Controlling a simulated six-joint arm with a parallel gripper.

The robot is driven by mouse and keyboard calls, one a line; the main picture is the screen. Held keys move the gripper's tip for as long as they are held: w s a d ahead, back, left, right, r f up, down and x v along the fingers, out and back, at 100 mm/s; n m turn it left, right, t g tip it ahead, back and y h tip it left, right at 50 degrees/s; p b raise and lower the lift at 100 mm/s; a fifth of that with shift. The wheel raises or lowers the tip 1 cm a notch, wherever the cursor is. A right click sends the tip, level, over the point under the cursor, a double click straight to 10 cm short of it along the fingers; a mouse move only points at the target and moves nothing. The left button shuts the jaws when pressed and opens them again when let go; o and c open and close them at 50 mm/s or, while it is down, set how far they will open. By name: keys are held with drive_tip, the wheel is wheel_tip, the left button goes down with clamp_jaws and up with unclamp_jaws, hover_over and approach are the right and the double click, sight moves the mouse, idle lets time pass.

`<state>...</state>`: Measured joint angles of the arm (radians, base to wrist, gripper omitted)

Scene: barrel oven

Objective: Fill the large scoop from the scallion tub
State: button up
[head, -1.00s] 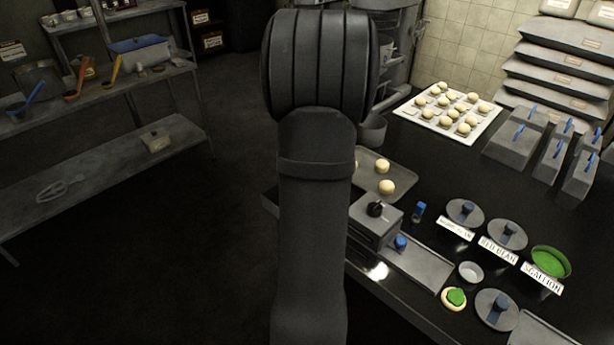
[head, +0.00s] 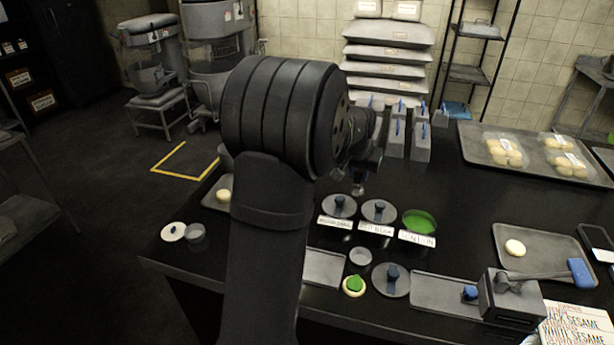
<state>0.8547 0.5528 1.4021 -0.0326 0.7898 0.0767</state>
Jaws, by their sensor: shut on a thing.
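The scallion tub (head: 420,222) is a round, uncovered tub full of bright green scallion, with a white label in front. My gripper (head: 366,168) is mostly hidden behind my large dark wrist, in the air to the upper left of the tub in the picture. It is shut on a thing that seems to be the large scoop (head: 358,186). Only a small grey part of it shows below the gripper, so its shape and contents cannot be made out. The gripper and scoop look apart from the tub.
Two lidded tubs (head: 339,206) with labels stand left of the scallion tub. A grey box (head: 510,297) and a tray (head: 540,262) are at right.

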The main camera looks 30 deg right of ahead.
drive_tip(key=s+d+r+m, duration=0.2)
drive_tip(key=s+d, duration=0.6)
drive_tip(key=s, duration=0.1)
drive_tip(key=shift+s+d+f, duration=0.75)
drive_tip(key=shift+d+f, duration=0.2)
drive_tip(key=shift+f, duration=0.65)
drive_tip(key=shift+s+d+f, duration=0.75)
drive_tip(key=shift+d+f, duration=0.25)
drive_tip(key=shift+f, duration=0.65)
drive_tip(key=shift+s+d+f, duration=0.75)
drive_tip(key=shift+d+f, duration=0.2)
drive_tip(key=shift+f, duration=0.65)
drive_tip(key=shift+f, duration=0.55)
drive_tip(key=shift+r, duration=0.1)
wheel_tip(320, 180, up, 7)
drive_tip(key=shift+w, duration=0.1)
